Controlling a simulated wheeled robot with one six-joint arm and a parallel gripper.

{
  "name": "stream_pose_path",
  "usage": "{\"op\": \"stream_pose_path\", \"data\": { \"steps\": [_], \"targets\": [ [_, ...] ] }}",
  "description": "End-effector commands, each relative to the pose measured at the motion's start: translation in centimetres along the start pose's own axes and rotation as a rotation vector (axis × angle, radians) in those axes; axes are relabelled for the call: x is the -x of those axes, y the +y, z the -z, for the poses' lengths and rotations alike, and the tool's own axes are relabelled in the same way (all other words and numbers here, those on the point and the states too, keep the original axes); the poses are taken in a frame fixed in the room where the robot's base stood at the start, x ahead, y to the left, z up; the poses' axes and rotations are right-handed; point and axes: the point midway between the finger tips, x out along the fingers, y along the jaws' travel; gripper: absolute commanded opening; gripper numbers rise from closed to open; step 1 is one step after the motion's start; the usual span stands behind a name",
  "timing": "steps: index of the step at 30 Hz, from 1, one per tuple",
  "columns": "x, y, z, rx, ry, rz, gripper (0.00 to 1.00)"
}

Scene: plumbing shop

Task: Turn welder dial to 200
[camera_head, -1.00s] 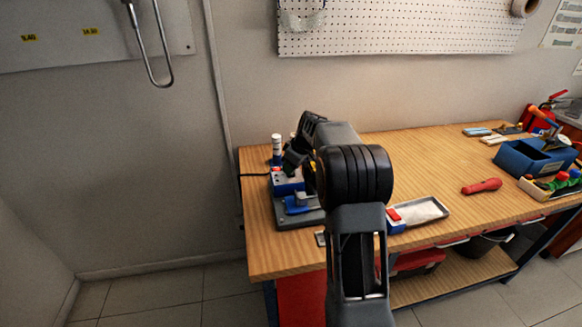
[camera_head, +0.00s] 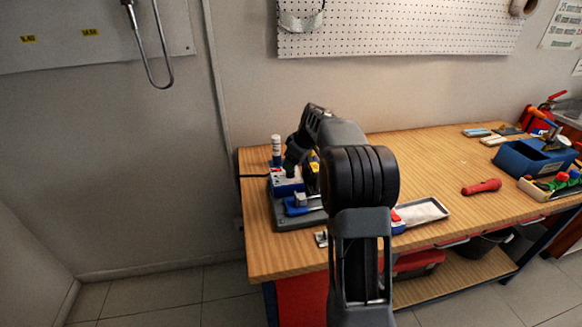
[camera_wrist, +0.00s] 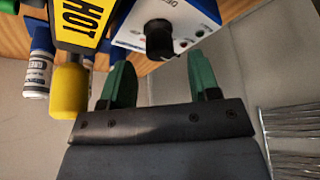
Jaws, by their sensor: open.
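The welder is a blue and white box that shows in the wrist view (camera_wrist: 195,18) at the top centre, with a black dial (camera_wrist: 159,39) on its white face. In the head view the welder (camera_head: 287,186) stands at the left end of the workbench, partly hidden by my arm. My gripper (camera_wrist: 160,75) has two green fingers spread apart, with nothing between them. The dial lies just beyond the fingertips, in line with the gap. The dial's scale and setting are too small to read. In the head view my gripper is largely hidden behind the arm.
A yellow-tipped tool marked HOT (camera_wrist: 75,85) and a white-and-blue bottle (camera_wrist: 38,65) are close left of the fingers. The wooden bench (camera_head: 430,160) carries a metal tray (camera_head: 425,212), a red torch-like item (camera_head: 481,187) and a blue bin (camera_head: 525,158) to the right.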

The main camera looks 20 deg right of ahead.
Motion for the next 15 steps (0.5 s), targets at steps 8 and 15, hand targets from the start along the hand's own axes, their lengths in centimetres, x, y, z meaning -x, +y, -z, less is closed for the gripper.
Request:
{"op": "stream_pose_path", "data": {
  "steps": [8, 15],
  "targets": [
    [6.0, 0.1, 0.0, 0.000, 0.001, -0.004, 0.56],
    [9.4, 0.1, 0.0, 0.000, 0.001, -0.003, 0.56]
  ]
}}
